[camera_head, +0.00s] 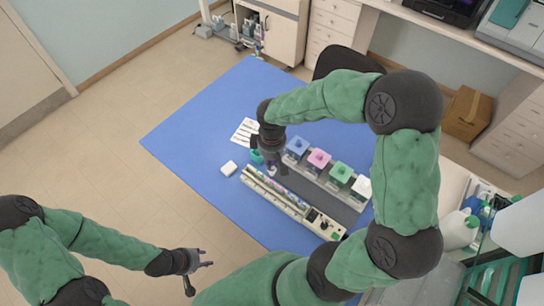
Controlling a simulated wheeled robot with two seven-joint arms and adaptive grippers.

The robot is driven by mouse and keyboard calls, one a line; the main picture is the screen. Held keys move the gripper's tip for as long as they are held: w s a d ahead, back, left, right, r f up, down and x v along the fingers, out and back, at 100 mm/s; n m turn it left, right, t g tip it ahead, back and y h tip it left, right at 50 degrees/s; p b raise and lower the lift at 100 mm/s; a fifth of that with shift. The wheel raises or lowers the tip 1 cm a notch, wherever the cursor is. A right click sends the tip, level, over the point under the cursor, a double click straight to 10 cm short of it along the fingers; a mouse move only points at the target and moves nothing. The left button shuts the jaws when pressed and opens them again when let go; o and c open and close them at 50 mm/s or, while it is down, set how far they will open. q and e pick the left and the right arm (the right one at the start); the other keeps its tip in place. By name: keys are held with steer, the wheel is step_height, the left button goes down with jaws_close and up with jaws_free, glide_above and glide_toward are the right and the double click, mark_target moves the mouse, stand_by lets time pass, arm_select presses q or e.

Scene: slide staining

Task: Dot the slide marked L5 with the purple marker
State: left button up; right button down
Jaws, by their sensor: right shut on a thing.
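My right gripper (270,160) is over the left end of the long pale slide rack (300,211). It is shut on a small, partly hidden thing with a purplish tip (272,171), which looks like the purple marker. Slides lie in a row along the rack, but their labels, L5 included, are too small to read. I cannot tell whether the tip touches a slide. My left gripper (197,268) is open and empty, off the table at the lower left.
Jars with blue (297,145), pink (318,158), green (341,172) and white (361,186) lids stand behind the rack on a grey tray. A white block (228,168), a printed sheet (246,130) and a teal item (256,156) are nearby. The blue table's (190,130) left side is clear.

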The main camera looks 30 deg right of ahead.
steer(key=shift+f+b, duration=0.3)
steer(key=shift+f, duration=0.3)
steer(key=shift+f+b, duration=1)
steer(key=shift+f, duration=0.35)
steer(key=shift+f+b, duration=0.35)
steer(key=shift+f, duration=0.05)
stand_by(1.2)
steer(key=shift+r, duration=0.1)
steer(key=shift+r+p, duration=2.2)
steer(key=shift+r, duration=0.8)
steer(key=shift+f, duration=0.1)
